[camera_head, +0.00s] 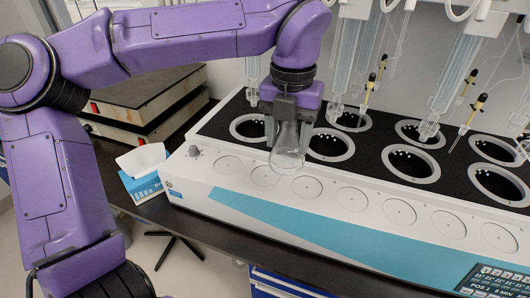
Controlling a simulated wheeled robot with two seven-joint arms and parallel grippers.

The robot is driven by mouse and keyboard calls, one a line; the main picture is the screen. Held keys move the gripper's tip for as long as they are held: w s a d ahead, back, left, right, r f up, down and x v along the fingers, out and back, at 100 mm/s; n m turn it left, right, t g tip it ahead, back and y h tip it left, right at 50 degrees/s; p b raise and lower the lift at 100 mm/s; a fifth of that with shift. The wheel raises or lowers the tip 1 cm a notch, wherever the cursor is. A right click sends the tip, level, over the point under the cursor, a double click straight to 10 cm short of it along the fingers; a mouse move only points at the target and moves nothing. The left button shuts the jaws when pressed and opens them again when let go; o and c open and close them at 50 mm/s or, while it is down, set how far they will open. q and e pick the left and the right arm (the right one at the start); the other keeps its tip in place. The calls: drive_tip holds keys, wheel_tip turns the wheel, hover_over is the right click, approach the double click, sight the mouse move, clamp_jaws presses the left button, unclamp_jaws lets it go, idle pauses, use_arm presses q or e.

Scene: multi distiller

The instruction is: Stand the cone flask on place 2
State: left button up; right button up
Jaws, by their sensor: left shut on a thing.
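My left gripper (285,118) points down from the purple arm and is shut on the clear cone flask (288,158). The flask looks upright, with its neck between the fingers and its wide base below. It appears over the front edge of the distiller's black top (222,122), in front of the ring-edged wells. A round mark (265,175) on the white front ledge shows just left of the flask's base, and another mark (307,187) just right of it. I cannot tell whether the base touches the ledge. No place numbers are readable. My right gripper is not in view.
Glass tubes (344,65) and yellow-tipped parts hang above the wells. A tissue box (146,180) stands at the distiller's left end. Dark hotplate-like units (140,100) stand behind it. A display (492,280) is at the lower right. The other round marks on the ledge are bare.

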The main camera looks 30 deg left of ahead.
use_arm(q)
drive_tip(key=w+a+f, duration=0.1)
drive_tip(key=a+f, duration=0.1)
drive_tip(key=f, duration=0.1)
drive_tip(key=w+a+f+p, duration=0.1)
drive_tip(key=a+f, duration=0.2)
drive_tip(key=f, duration=0.1)
drive_tip(key=w+a+f+p, duration=0.1)
drive_tip(key=a+f, duration=0.1)
drive_tip(key=f, duration=0.1)
drive_tip(key=shift+w+a+f, duration=0.2)
drive_tip(key=shift+w+f, duration=0.05)
drive_tip(key=shift+w, duration=0.1)
drive_tip(key=shift+f, duration=0.15)
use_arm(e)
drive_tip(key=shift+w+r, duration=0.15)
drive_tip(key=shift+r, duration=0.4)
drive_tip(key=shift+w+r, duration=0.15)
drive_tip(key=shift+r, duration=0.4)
use_arm(q)
drive_tip(key=o, duration=1.1)
drive_tip(key=shift+f, duration=0.1)
drive_tip(key=shift+o, duration=0.2)
